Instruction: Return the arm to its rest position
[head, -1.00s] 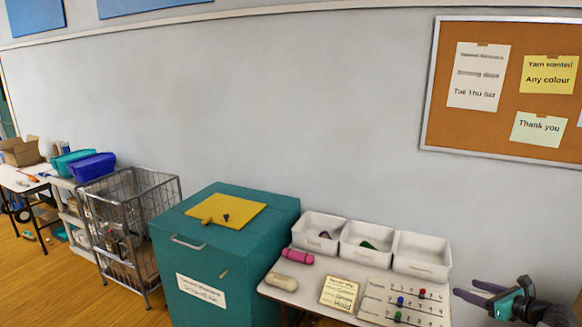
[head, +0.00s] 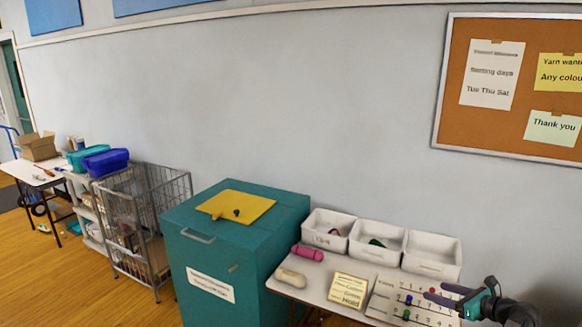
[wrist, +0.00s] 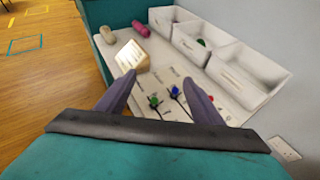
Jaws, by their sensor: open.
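My gripper (head: 440,295) is at the lower right of the head view, at the right end of the white table (head: 314,289). In the wrist view, my gripper (wrist: 160,95) shows its two dark fingers spread well apart, with nothing between them. Beyond the fingers lies a board with coloured pegs, among them a green peg (wrist: 154,101) and a blue peg (wrist: 175,91). The fingers appear above the table; their exact height is hard to tell.
Three white bins (head: 431,271) line the table's back against the wall. A teal donation box (head: 265,267) with a yellow lid panel (head: 234,206) and a wire cart (head: 118,225) stand left.

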